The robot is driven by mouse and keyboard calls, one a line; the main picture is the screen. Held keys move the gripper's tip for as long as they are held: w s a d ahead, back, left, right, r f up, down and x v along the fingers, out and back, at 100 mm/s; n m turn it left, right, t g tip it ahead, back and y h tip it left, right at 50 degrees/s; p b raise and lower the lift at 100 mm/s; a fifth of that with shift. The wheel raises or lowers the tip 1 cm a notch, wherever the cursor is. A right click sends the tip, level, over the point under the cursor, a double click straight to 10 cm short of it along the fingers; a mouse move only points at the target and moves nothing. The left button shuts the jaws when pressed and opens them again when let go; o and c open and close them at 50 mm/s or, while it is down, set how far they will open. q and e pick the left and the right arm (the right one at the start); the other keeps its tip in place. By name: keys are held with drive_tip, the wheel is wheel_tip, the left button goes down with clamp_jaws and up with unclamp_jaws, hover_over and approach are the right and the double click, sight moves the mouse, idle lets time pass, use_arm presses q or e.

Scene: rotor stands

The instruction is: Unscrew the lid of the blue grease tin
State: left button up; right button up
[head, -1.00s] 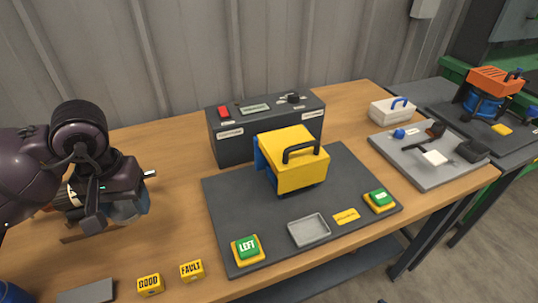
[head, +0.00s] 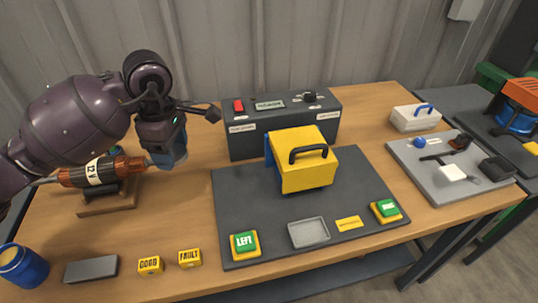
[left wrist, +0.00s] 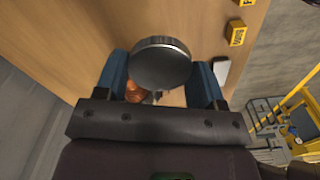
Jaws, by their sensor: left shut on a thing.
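The blue grease tin (head: 24,268) stands at the lower left edge of the table in the head view. Its top shows a tan, yellowish round surface and no lid on it. My left gripper (head: 172,158) is up over the left part of the table, behind and to the right of the tin and well apart from it. In the left wrist view its blue fingers are shut on a round grey metal lid (left wrist: 160,62). The lid is hard to make out in the head view. My right gripper is not in view.
A rotor (head: 102,170) rests on a wooden stand left of my gripper. A grey block (head: 91,268) and yellow GOOD (head: 150,265) and FAULT (head: 190,258) blocks lie along the front. A dark tester (head: 282,125) and a mat with a yellow-lidded device (head: 305,172) stand to the right.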

use_arm(q)
drive_tip(key=n, duration=0.2)
drive_tip(key=w+n, duration=0.1)
drive_tip(key=shift+w+a+r+n, duration=0.1)
drive_tip(key=shift+r+n, duration=0.25)
drive_tip(key=shift+n, duration=0.05)
drive_tip(key=n, duration=0.2)
drive_tip(key=w+n, duration=0.1)
drive_tip(key=shift+a+r+n+p, duration=0.1)
drive_tip(key=shift+r+n+p, duration=0.15)
drive_tip(key=shift+n+p, duration=0.15)
drive_tip(key=w+n, duration=0.1)
drive_tip(key=n, duration=0.3)
drive_tip(key=r+n+p, duration=0.1)
drive_tip(key=n+p, duration=0.1)
drive_tip(key=n, duration=1.7)
hover_over(191, 184)
drive_tip(key=shift+r, duration=0.2)
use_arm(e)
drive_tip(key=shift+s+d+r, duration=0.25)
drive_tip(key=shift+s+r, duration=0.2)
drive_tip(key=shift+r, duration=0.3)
